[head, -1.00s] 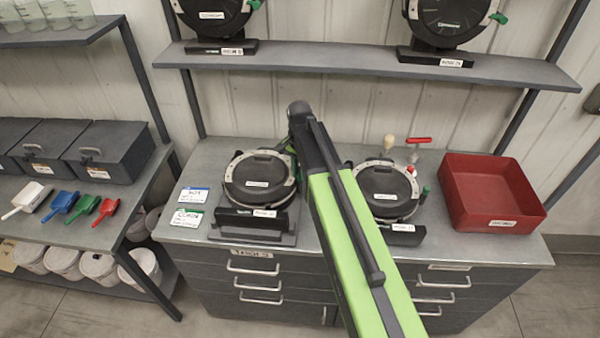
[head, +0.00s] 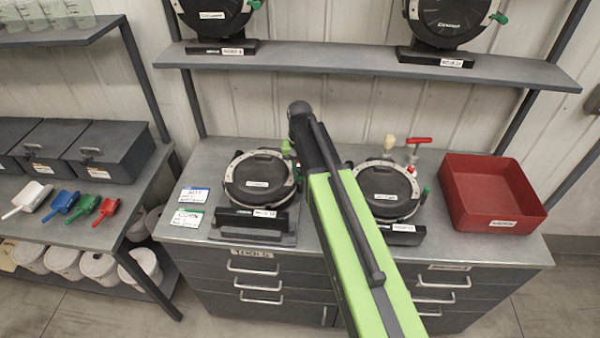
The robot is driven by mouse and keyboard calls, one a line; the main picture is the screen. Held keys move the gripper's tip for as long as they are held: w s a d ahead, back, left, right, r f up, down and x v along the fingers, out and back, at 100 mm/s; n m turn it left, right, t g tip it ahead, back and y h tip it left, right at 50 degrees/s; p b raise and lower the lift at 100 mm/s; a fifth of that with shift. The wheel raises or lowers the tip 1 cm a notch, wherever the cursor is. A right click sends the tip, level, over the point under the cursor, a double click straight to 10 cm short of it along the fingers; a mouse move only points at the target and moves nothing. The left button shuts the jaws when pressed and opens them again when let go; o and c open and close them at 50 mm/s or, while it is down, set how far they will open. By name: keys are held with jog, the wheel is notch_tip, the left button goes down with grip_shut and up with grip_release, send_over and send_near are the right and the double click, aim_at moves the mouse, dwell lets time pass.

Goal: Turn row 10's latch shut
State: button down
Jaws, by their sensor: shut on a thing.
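Two round black seed meters stand on the bench, a left one (head: 258,180) and a right one (head: 386,190). Their small labels are too blurred to tell which is row 10. A green latch handle (head: 287,147) shows at the left meter's upper right edge, close to my arm. A green handle (head: 426,191) also shows at the right meter's right side. My green and black arm reaches over the bench between the meters, its far end beside the left meter's latch. My gripper is hidden behind the arm, so its hold on anything cannot be seen.
A red tray (head: 490,215) stands at the bench's right. A red-handled tool (head: 418,141) and a cream-knobbed one (head: 389,143) stand behind the right meter. Two more meters sit on the shelf (head: 350,68) above. Two cards (head: 190,207) lie at the bench's left.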

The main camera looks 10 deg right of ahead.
aim_at(300, 175)
jog(key=n, duration=0.5)
jog(key=shift+n, duration=0.3)
jog(key=n, duration=0.5)
jog(key=shift+n, duration=0.3)
jog(key=c, duration=1.3)
grip_release()
jog(key=shift+o, duration=0.2)
notch_tip(300, 175, up, 18)
jog(key=p, duration=1.7)
jog(key=shift+f, duration=0.25)
